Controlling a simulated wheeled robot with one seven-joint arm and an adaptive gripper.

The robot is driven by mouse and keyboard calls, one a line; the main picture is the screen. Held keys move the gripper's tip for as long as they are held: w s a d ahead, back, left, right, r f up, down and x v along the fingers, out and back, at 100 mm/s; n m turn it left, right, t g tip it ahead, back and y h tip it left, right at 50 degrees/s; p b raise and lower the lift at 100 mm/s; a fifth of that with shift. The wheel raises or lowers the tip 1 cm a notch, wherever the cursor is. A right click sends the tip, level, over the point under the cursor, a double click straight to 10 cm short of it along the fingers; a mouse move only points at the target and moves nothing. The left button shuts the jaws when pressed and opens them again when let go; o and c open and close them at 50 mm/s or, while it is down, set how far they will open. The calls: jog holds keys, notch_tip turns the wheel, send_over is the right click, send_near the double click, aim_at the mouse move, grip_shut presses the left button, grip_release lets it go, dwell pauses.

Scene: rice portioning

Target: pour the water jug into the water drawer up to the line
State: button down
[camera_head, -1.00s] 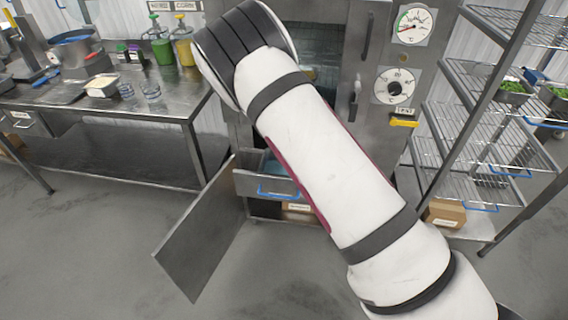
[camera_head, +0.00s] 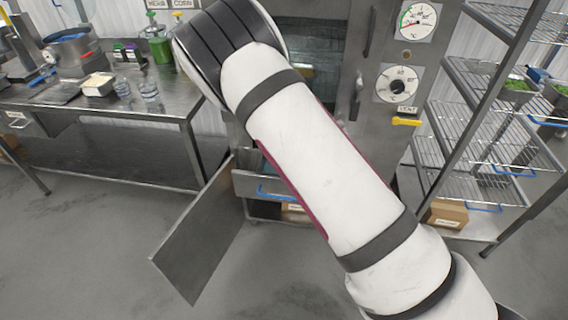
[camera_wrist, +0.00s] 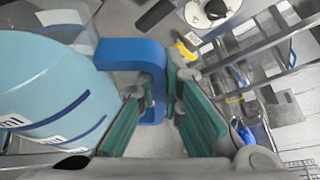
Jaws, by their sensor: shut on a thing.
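The water jug (camera_wrist: 40,90) fills the left of the wrist view. It is light blue and translucent, with dark blue lines and white printed labels. My gripper (camera_wrist: 160,108) has its green-padded fingers on the jug's blue handle (camera_wrist: 130,54). The jug and gripper are hidden behind my arm in the head view. The water drawer (camera_head: 262,186) stands pulled out low on the steel oven front and has a blue handle. My arm covers most of its inside, so its water level and line cannot be seen.
An open steel door panel (camera_head: 195,240) hangs left of the drawer. A steel table (camera_head: 120,103) with pans, cups and a green jug (camera_head: 161,50) stands at the left. A wire rack (camera_head: 490,150) stands at the right. The oven front has dials and a yellow lever (camera_head: 406,122).

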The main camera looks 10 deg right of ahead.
jog(key=shift+w+a+r+n+h+b, duration=0.25)
jog(key=shift+a+n+h+b, duration=0.2)
jog(key=shift+b, duration=0.2)
dwell(1.4)
jog(key=shift+d, duration=0.1)
